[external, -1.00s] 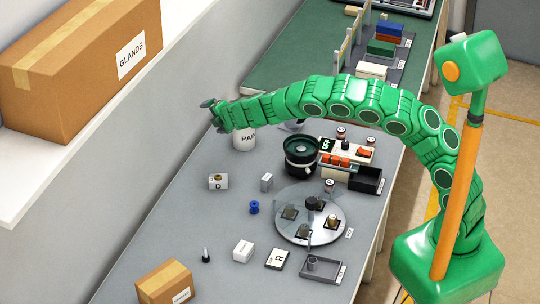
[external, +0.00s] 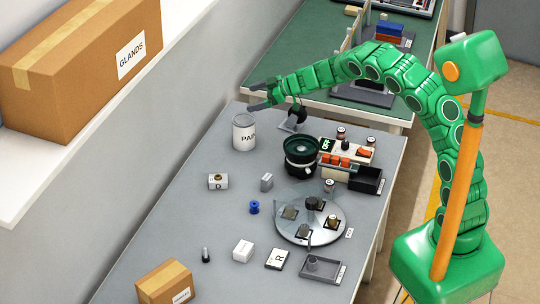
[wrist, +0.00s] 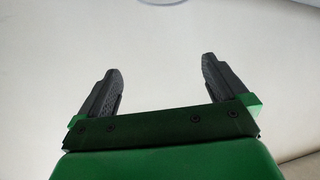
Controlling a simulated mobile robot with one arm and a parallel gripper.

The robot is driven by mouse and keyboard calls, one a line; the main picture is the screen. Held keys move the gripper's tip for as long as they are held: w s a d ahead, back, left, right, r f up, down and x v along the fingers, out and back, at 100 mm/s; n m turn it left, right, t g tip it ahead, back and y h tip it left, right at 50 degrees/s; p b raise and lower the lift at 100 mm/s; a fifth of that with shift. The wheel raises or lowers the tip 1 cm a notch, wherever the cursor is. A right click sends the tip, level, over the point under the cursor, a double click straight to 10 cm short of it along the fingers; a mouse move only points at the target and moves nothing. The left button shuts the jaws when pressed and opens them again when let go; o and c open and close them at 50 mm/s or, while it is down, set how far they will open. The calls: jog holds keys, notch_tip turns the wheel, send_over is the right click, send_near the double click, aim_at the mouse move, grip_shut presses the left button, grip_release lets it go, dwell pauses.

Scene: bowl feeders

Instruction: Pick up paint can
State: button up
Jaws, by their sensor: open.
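The paint can (external: 244,133) is a white cylinder with a grey top and a "PAI…" label. It stands upright on the grey table near its back left edge in the external view. My gripper (external: 250,98) is open and empty. It is above the table, just beyond and above the can in the picture, and apart from it. In the wrist view my two dark fingers (wrist: 157,83) are spread wide with nothing between them. A pale surface fills most of that view, and I cannot tell for sure what it is.
A black and green bowl feeder (external: 301,154) stands right of the can, with a control box (external: 348,150) beside it. The wall and shelf with a cardboard box (external: 82,62) bound the left side. Table left of the feeder is mostly clear.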

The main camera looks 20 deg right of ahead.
jog(key=d, duration=0.1)
jog(key=m, duration=0.1)
send_near(243, 127)
jog(key=w+f, duration=0.4)
jog(key=w, duration=0.1)
jog(key=shift+y, duration=0.4)
jog(key=shift+x, duration=3.8)
jog(key=shift+f, duration=0.15)
jog(key=shift+d, duration=0.1)
jog(key=c, duration=1.2)
